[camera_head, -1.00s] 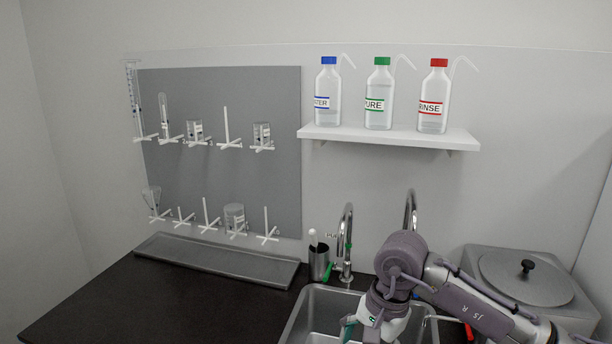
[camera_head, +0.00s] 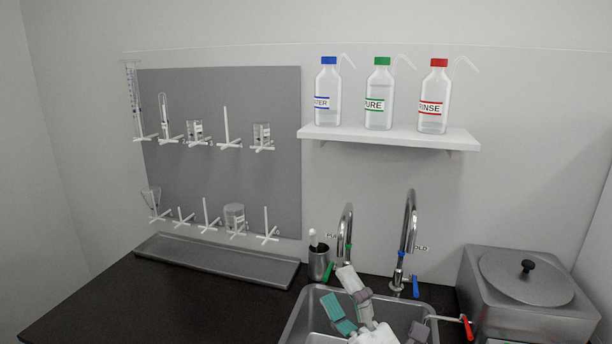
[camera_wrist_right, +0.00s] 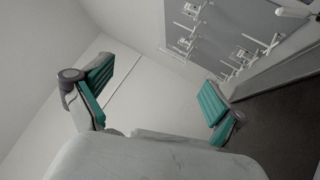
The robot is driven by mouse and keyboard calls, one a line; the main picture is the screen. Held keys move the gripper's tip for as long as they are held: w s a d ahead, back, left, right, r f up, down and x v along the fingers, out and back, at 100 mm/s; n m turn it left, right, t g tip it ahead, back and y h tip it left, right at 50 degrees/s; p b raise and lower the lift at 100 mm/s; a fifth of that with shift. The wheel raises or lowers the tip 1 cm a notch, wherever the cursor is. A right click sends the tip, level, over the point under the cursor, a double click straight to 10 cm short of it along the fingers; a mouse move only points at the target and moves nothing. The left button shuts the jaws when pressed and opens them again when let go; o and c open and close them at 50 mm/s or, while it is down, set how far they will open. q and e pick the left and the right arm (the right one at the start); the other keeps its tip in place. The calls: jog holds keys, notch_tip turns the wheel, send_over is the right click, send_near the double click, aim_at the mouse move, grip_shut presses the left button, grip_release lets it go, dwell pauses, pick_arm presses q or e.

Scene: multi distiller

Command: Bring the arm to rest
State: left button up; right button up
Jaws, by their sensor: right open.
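My right gripper (camera_head: 352,304) is over the front of the sink in the head view, at the bottom edge of the picture. Its teal-padded fingers are spread apart with nothing between them. In the right wrist view the open gripper (camera_wrist_right: 155,100) also shows empty, with the wall and the peg board (camera_wrist_right: 240,30) beyond it. Most of my right arm is out of the head view. My left gripper is in neither view.
The steel sink (camera_head: 300,318) has two taps, one with a green handle (camera_head: 328,272) and one with a blue handle (camera_head: 416,287). A distiller (camera_head: 530,315) with a red-tipped lever (camera_head: 467,327) stands right. A tray (camera_head: 215,257) lies left. Labelled bottles stand on the shelf (camera_head: 400,137).

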jog(key=s+d+f+m+g+h, duration=0.3)
jog(key=d+f+m+h, duration=0.35)
jog(key=f+m, duration=0.35)
jog(key=s+d+f+m+g+h, duration=0.2)
jog(key=d+f+m+g+h, duration=0.35)
jog(key=f, duration=0.55)
jog(key=s+d+f+m+g, duration=0.2)
jog(key=s+f+m+g, duration=0.3)
jog(key=s, duration=0.5)
jog(key=s+d+f+m+g, duration=0.2)
jog(key=s+f+m+g, duration=0.1)
jog(key=s+f, duration=0.55)
notch_tip(320, 180, down, 24)
jog(key=s+g, duration=0.1)
jog(key=s, duration=0.1)
jog(key=s+d+f+g, duration=0.1)
jog(key=s+d+f, duration=0.1)
jog(key=s+f, duration=1.4)
jog(key=shift+s+d+f+n, duration=0.3)
jog(key=shift+s+f+n, duration=0.1)
jog(key=shift+s+n, duration=0.05)
jog(key=shift+g, duration=0.25)
